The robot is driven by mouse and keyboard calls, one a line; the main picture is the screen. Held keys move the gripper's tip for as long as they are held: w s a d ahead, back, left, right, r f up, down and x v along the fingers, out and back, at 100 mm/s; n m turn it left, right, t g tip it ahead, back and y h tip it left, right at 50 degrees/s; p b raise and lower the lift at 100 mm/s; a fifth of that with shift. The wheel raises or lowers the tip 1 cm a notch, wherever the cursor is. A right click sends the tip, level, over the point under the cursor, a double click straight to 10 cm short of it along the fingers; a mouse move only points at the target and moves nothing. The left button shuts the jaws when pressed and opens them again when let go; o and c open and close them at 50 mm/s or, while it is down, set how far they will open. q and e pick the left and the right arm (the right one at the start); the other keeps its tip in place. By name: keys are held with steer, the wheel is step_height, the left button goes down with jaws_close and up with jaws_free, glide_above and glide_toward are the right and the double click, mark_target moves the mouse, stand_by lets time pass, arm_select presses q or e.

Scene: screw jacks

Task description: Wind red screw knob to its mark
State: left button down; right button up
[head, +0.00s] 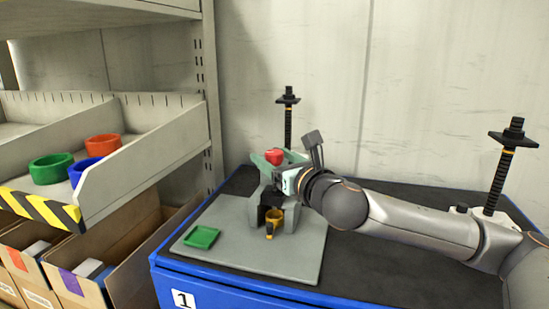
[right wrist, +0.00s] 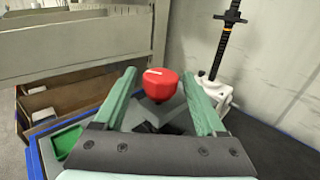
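The red screw knob (head: 274,156) tops a grey jack block (head: 258,213) on a light grey base plate (head: 305,255). A white line shows on top of the knob in the right wrist view (right wrist: 160,85). My right gripper (head: 268,161) is at the knob's height. In the right wrist view its two green fingers (right wrist: 160,78) stand on either side of the knob, with a gap visible on both sides, so it is open. A yellow-orange part (head: 275,218) sits at the block's front. The arm hides part of the block. My left gripper is out of view.
A green square tray (head: 202,237) lies on the plate's left. Black threaded posts stand at the back (head: 288,118) and right (head: 508,168) of the blue bench (head: 215,288). A shelf bin (head: 150,160) at left holds green, red and blue rings.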

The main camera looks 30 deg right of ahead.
jaws_close()
stand_by(0.3)
steer(key=shift+d+r+n+y+p, duration=0.1)
steer(key=shift+n+y+p, duration=0.55)
steer(key=shift+y, duration=0.25)
steer(key=n+y+p, duration=0.2)
steer(key=y, duration=0.2)
steer(key=shift+n+g, duration=0.3)
steer(key=shift+n, duration=0.05)
steer(key=n+g+y+p, duration=0.1)
steer(key=n+y, duration=0.1)
steer(key=y, duration=0.1)
steer(key=shift+p, duration=0.4)
steer(key=shift+f+n+g+y+p, duration=0.2)
steer(key=shift+n+g+y+p, duration=0.15)
steer(key=shift+n+g+y, duration=0.8)
steer(key=shift+m+t+y, duration=0.25)
steer(key=shift+y, duration=0.1)
